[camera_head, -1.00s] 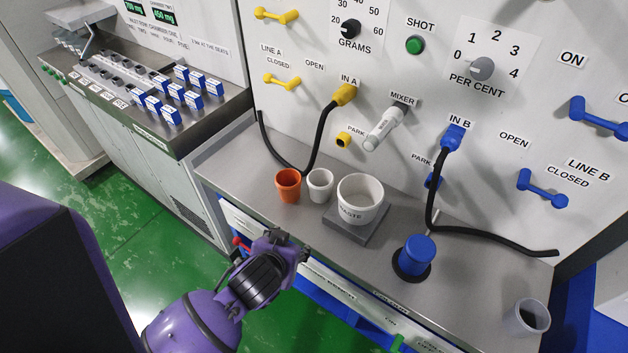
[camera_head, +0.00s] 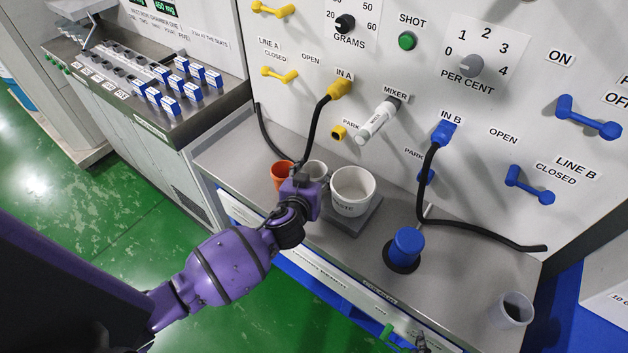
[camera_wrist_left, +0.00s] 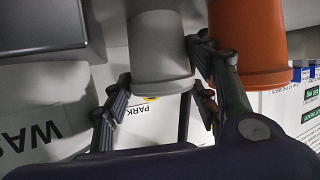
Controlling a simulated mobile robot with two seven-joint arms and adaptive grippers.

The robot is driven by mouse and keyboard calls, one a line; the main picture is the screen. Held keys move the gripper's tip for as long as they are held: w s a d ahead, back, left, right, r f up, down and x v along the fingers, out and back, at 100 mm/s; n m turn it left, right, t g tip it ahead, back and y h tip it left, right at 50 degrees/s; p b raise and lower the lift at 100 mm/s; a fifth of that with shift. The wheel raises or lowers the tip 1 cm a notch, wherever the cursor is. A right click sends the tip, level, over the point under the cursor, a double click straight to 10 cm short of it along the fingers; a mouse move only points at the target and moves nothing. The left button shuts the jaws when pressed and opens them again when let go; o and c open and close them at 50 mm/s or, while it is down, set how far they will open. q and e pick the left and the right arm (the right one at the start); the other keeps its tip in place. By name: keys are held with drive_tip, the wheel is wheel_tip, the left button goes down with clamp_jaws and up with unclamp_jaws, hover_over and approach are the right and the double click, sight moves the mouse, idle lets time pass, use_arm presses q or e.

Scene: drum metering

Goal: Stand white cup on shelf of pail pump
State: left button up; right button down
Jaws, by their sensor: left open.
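The white cup (camera_head: 316,169) stands upright on the steel bench, partly hidden behind my left gripper (camera_head: 305,184). In the left wrist view the white cup (camera_wrist_left: 160,48) lies between the two fingers of my left gripper (camera_wrist_left: 160,92). The fingers are apart, one on each side of the cup; I cannot tell whether either touches it. An orange cup (camera_head: 282,174) stands close beside it on the left, right by one finger in the wrist view (camera_wrist_left: 248,42). I cannot identify the pail pump or its shelf.
A white WASTE tub (camera_head: 352,192) stands on a grey pad (camera_head: 352,223) just right of the gripper. A blue-capped fixture (camera_head: 406,246) and a grey cup (camera_head: 512,310) are farther right. Black hoses hang from the panel (camera_head: 400,60). The bench front between fixture and grey cup is clear.

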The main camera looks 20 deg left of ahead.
use_arm(q)
drive_tip(key=shift+w+f, duration=0.3)
drive_tip(key=shift+w, duration=0.1)
drive_tip(key=shift+s, duration=0.1)
drive_tip(key=c, duration=0.9)
drive_tip(key=shift+r, duration=0.2)
